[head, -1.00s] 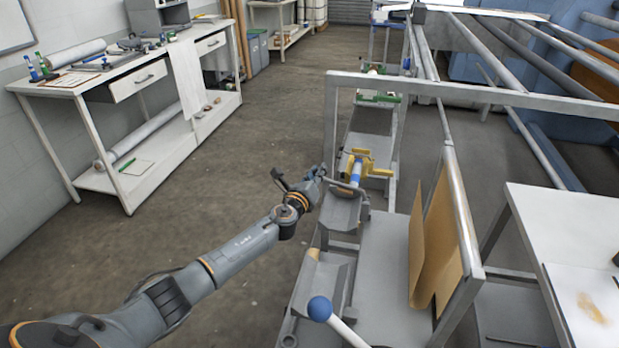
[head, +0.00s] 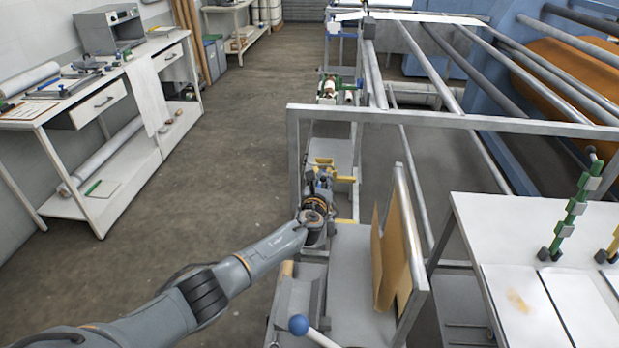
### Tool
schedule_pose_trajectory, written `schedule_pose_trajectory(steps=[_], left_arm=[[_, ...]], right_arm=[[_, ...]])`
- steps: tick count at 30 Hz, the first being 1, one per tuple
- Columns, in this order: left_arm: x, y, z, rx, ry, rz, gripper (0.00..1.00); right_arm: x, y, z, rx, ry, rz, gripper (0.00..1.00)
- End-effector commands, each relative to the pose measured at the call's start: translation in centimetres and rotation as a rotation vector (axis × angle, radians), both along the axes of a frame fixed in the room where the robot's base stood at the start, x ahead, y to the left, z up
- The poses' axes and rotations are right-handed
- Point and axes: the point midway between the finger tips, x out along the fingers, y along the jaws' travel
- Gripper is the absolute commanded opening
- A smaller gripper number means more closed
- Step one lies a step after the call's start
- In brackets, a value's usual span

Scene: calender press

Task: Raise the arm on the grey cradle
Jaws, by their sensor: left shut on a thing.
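The grey cradle (head: 293,297) stands on the frame in the lower middle of the head view, as an open trough. My left gripper (head: 319,180) is over the far part of the grey cradle, just short of the yellow cradle (head: 321,162). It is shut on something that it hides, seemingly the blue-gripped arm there. The arm's grip and the gripper's fingertips are mostly covered by my wrist. My right gripper is not in view.
A grey frame bar (head: 450,118) crosses above the machine. Tan boards (head: 390,257) stand upright right of the cradle. A white table (head: 540,250) with green and yellow stands is at right. A workbench (head: 95,105) is at left; the floor between is clear.

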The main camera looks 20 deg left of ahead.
Motion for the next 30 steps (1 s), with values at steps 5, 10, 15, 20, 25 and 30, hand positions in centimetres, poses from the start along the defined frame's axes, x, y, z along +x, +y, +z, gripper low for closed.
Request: schedule_pose_trajectory(steps=[5,10,15,20,25,30], left_arm=[[0.7,-3.9,0.0,0.077,0.026,-0.018,0.00],[1.2,-6.2,-0.5,0.218,0.064,-0.019,0.00],[1.7,-8.0,-1.2,0.332,0.096,-0.018,0.00],[1.9,-9.2,-1.7,0.359,0.105,-0.018,0.00],[2.1,-9.9,-2.0,0.355,0.106,-0.018,0.00],[2.1,-10.2,-2.2,0.353,0.107,-0.019,0.00]], right_arm=[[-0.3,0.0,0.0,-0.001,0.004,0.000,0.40],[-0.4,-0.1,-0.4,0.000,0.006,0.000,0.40],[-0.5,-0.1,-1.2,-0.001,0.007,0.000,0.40],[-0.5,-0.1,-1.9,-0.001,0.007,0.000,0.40],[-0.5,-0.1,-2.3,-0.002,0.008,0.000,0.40],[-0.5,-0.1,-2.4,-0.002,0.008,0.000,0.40]])
